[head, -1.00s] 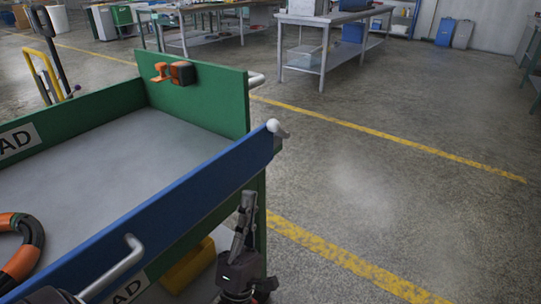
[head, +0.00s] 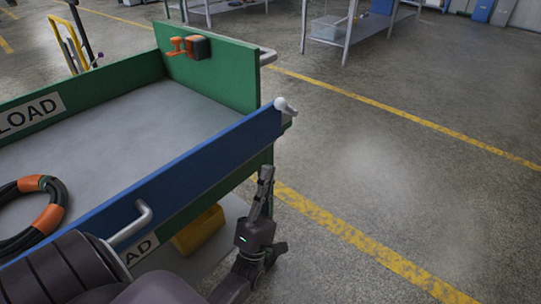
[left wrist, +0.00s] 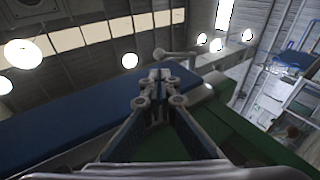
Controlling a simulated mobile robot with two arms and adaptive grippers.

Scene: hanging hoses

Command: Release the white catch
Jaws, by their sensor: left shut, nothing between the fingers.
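The white catch (head: 282,104) is a small white knob at the right end of the blue side panel (head: 190,170) of a green cart. My left gripper (head: 266,172) is upright just outside the panel, below the catch in the head view and apart from it. Its fingers are shut and empty. In the left wrist view the shut fingertips (left wrist: 160,75) point up beside the blue panel (left wrist: 70,125). A pale lever with a rounded end, seemingly the catch (left wrist: 172,53), shows just beyond them. My right gripper is out of view.
A black hose coil with orange bands (head: 57,203) lies on the cart's grey bed (head: 130,130). A grey handle (head: 135,222) sticks out from the blue panel. An orange-and-black fitting (head: 190,47) sits on the green end wall (head: 225,80). The floor to the right is clear.

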